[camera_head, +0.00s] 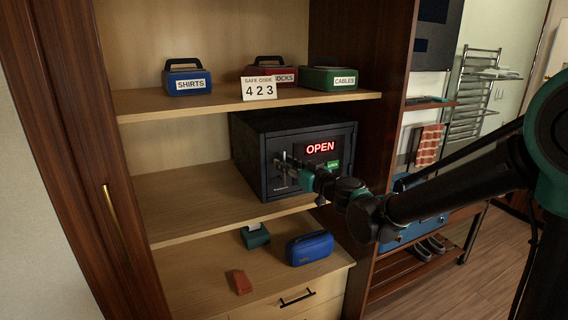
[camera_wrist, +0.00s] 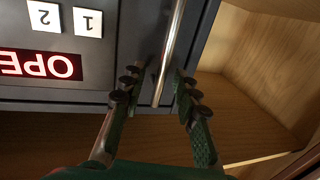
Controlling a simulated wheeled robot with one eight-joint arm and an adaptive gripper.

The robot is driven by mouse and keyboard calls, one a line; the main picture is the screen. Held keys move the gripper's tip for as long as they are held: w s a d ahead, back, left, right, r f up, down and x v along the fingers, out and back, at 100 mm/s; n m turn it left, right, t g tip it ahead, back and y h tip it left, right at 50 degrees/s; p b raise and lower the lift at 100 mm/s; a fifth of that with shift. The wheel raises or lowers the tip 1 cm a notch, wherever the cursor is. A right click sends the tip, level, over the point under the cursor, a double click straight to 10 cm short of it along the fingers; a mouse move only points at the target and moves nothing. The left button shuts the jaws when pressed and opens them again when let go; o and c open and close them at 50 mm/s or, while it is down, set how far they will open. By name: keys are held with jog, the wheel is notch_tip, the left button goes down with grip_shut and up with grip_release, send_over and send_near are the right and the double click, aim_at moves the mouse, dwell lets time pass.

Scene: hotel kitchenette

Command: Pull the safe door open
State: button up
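The dark safe (camera_head: 250,135) stands on the middle shelf of the wardrobe. Its door (camera_head: 346,138) looks shut, and its display (camera_head: 320,148) reads OPEN in red. The display shows upside down in the wrist view (camera_wrist: 40,65). My gripper (camera_head: 296,170) is at the left part of the door front. In the wrist view, a shiny metal bar handle (camera_wrist: 170,50) runs between the two fingers of my gripper (camera_wrist: 157,88). The fingers are apart, with a gap visible on each side of the bar. The arm hides part of the door's lower right.
A card reading 423 (camera_head: 259,89) stands on the upper shelf with blue (camera_head: 188,83), red (camera_head: 285,70) and green (camera_head: 329,78) boxes. Below the safe lie a blue case (camera_head: 310,248) and small items. Open shelf space (camera_head: 185,195) lies left of the safe.

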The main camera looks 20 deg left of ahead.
jog(key=shift+w+a, duration=0.25)
jog(key=shift+a, duration=0.3)
jog(key=shift+c, duration=0.6)
grip_shut()
